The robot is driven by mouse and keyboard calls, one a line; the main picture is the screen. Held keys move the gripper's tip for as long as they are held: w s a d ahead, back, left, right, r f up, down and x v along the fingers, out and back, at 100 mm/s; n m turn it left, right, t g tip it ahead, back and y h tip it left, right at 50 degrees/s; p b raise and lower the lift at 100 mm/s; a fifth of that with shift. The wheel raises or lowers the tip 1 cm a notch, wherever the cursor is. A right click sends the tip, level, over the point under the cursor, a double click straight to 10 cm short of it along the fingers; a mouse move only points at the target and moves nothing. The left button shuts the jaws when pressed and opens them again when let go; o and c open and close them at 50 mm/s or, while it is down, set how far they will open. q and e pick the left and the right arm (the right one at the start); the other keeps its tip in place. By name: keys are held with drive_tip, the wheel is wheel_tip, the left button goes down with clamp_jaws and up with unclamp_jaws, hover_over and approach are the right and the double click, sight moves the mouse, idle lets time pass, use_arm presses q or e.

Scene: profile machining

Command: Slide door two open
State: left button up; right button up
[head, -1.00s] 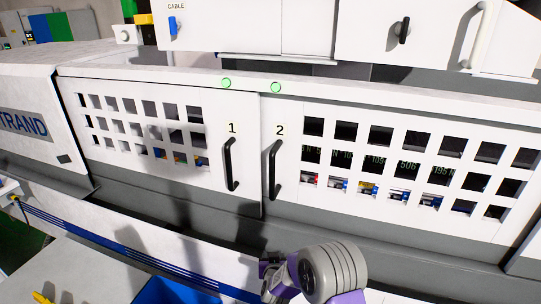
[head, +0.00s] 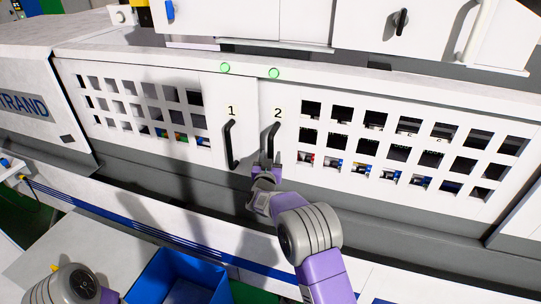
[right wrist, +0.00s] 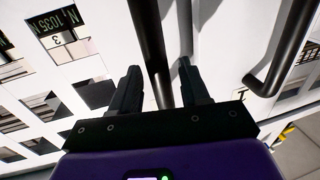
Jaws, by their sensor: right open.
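Door two (head: 390,125) is a white perforated panel marked 2, closed beside door one (head: 213,110). Its black vertical bar handle (head: 273,138) stands near its left edge. My right gripper (head: 267,167) is open at the lower end of this handle. In the right wrist view the handle (right wrist: 154,50) runs between the two spread fingers of the gripper (right wrist: 160,85); whether either finger touches it I cannot tell. The door one handle (right wrist: 283,45) is off to the right there. An arm link of mine shows at the lower left of the head view, but my left gripper does not.
Door one's own black handle (head: 231,145) is close to the left of my right gripper. Two green lights (head: 225,68) (head: 274,73) sit above the doors. A blue bin (head: 178,275) stands below in front. A white ledge runs under the doors.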

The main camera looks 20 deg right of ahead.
drive_tip(key=shift+w+d, duration=0.2)
drive_tip(key=shift+w, duration=0.2)
clamp_jaws()
